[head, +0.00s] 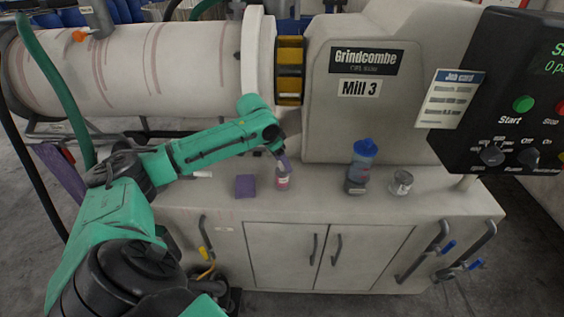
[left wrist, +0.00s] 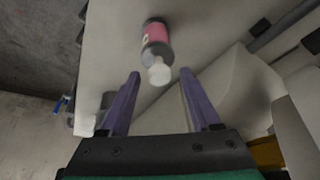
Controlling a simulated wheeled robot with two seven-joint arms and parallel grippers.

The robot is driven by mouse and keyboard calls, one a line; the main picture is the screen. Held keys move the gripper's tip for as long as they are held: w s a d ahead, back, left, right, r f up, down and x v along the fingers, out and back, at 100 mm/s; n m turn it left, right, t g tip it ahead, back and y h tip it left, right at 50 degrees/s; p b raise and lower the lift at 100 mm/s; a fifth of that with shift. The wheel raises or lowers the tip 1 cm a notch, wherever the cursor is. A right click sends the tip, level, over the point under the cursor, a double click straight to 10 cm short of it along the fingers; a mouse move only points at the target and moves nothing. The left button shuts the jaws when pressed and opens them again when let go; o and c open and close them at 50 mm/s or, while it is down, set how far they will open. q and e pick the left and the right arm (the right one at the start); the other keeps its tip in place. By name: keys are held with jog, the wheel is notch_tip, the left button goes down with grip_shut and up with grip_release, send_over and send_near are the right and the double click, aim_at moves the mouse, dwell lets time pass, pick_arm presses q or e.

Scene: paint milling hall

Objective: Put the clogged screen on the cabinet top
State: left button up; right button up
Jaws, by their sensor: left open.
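The cabinet top (head: 320,206) is the pale counter surface under Mill 3. I cannot make out a clogged screen for certain in either view. My left gripper (head: 284,160) is over the cabinet top, pointing down, just above a small bottle with a pink label (head: 283,181). In the left wrist view its two purple fingers (left wrist: 159,76) are spread apart and hold nothing. The bottle (left wrist: 156,40) shows there just beyond the fingertips, its pale cap toward the gap between them. My right gripper is not in view.
On the cabinet top are a purple block (head: 245,186), a blue-lidded bottle (head: 360,168) and a small jar (head: 402,182). The mill housing (head: 370,120) with a yellow-framed part (head: 290,70) rises behind. A control panel (head: 510,110) stands at right. The front strip is mostly clear.

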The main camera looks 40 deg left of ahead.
pick_arm(q)
jog(key=d+v, duration=0.1)
jog(key=v, duration=1)
jog(key=shift+a+r+b, duration=0.25)
jog(key=shift+a+b, duration=0.2)
jog(key=shift+a, duration=0.05)
jog(key=shift+s, duration=0.15)
